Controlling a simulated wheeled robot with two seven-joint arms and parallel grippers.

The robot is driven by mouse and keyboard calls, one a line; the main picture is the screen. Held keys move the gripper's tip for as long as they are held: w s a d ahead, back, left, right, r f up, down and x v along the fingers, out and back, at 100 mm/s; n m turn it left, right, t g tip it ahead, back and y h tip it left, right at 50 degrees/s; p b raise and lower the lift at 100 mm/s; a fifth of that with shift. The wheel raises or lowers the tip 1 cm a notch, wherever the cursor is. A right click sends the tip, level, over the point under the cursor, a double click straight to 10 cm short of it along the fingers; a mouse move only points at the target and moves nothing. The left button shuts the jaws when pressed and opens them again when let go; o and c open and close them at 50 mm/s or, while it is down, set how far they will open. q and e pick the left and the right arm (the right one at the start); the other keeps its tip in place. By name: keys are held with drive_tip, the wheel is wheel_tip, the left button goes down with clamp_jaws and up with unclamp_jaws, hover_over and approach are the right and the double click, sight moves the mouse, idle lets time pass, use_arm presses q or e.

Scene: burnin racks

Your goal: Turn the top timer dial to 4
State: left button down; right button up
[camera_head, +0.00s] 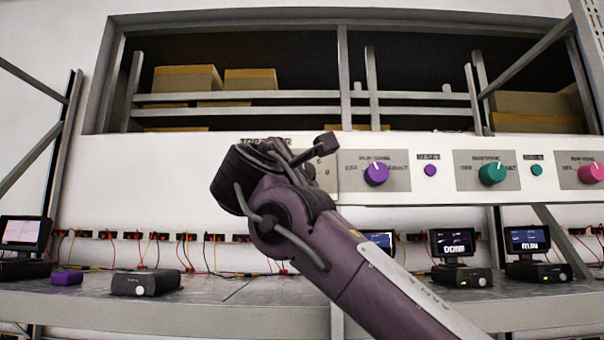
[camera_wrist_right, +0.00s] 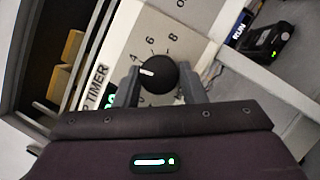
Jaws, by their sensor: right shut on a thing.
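The top timer dial (camera_wrist_right: 158,76) is a round black knob with a white pointer mark, on a pale panel (camera_wrist_right: 205,12) lettered TIMER in the right wrist view. The numbers 4, 6 and 8 show around it. The pointer aims to the picture's left, slightly below the 4. My right gripper (camera_wrist_right: 160,88) has one finger on each side of the dial and is shut on it. In the head view my right gripper (camera_head: 318,147) is at the timer panel (camera_head: 325,175), and my arm hides the dial. My left gripper is not in view.
Purple (camera_head: 376,174), teal (camera_head: 492,173) and pink (camera_head: 591,173) knobs sit along the panel to the right. Below, a bench (camera_head: 220,292) carries small devices, screens and wires. A lit green display (camera_wrist_right: 110,101) is partly hidden beside the dial.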

drive_tip(key=shift+m+g, duration=0.5)
drive_tip(key=shift+m, duration=0.7)
drive_tip(key=o, duration=1)
drive_tip(key=shift+s, duration=0.1)
drive_tip(key=b+v, duration=0.4)
drive_tip(key=v, duration=0.3)
drive_tip(key=shift+s+a, duration=0.2)
drive_tip(key=shift+s, duration=0.1)
drive_tip(key=shift+f, duration=0.1)
